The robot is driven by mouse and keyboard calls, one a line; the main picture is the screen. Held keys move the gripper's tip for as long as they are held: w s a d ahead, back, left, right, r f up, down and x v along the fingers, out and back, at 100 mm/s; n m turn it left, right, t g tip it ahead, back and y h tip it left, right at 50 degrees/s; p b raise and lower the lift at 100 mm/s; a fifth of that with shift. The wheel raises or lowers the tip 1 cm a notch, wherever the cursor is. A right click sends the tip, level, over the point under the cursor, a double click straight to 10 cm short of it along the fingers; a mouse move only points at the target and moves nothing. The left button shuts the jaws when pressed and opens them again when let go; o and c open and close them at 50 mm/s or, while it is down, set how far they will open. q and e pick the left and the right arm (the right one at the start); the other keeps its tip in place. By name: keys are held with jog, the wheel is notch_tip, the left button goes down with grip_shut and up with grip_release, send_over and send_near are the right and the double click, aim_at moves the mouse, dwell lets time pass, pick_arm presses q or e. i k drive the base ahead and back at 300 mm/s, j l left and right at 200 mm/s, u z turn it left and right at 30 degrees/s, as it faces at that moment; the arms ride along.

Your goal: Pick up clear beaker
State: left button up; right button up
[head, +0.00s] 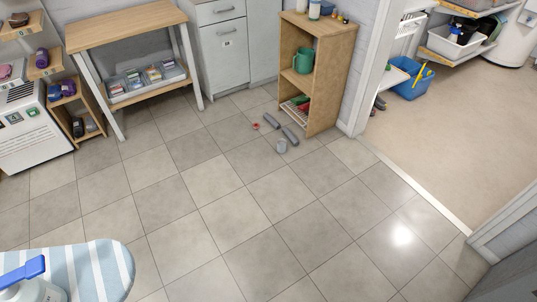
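A small pale grey, cup-like thing (282,146) stands on the tiled floor in the middle of the head view, in front of the wooden shelf. It looks like the clear beaker, but it is too small to be sure. Two dark grey, rod-like things, a far one (271,121) and a near one (290,136), lie on the floor just behind it. A small red thing (255,126) lies to their left. Neither of my grippers shows in the head view.
A wooden shelf (329,62) holding a green mug (303,61) stands behind the floor items. A wooden table (125,24) is at the back left. A striped ironing board (100,268) with a blue-topped bottle (30,285) fills the lower left. The tiled floor in front is clear.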

aim_at(281, 143)
jog(key=i+l, duration=0.2)
jog(key=l, duration=0.15)
jog(key=i+l, duration=0.15)
jog(key=l, duration=0.2)
jog(key=i+j+z, duration=0.3)
jog(key=i+j, duration=0.35)
jog(key=i, duration=0.05)
